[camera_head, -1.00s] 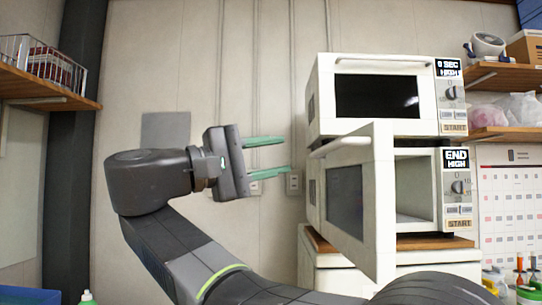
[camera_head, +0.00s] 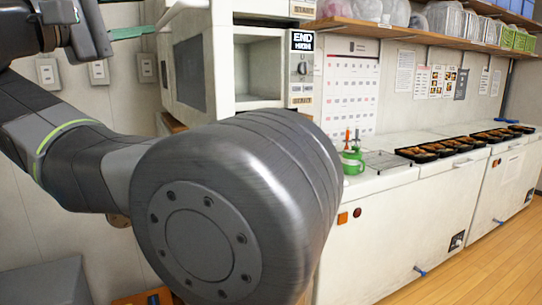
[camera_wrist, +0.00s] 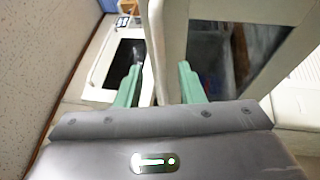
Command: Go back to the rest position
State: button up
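My gripper (camera_wrist: 160,67) is open, its two green fingers apart in the wrist view. I see nothing held between them. In the head view it is at the upper left, partly cut off, with a green finger (camera_head: 134,32) pointing right towards the microwave. The lower microwave (camera_head: 228,50) has its door (camera_head: 192,68) swung open, and its display reads END HIGH. The cavity part that shows looks empty. In the wrist view a white door edge lies beyond the fingers; I cannot tell how far away.
A counter (camera_head: 395,178) runs along the right wall with several filled black bento trays (camera_head: 440,149) on it. A shelf (camera_head: 420,38) with bags and baskets is above. Wooden floor (camera_head: 470,275) is clear at the lower right.

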aim_at(171, 12)
jog(key=x, duration=0.7)
jog(key=shift+w+d+r, duration=0.1)
jog(key=shift+w+d, duration=0.15)
jog(key=shift+w, duration=0.05)
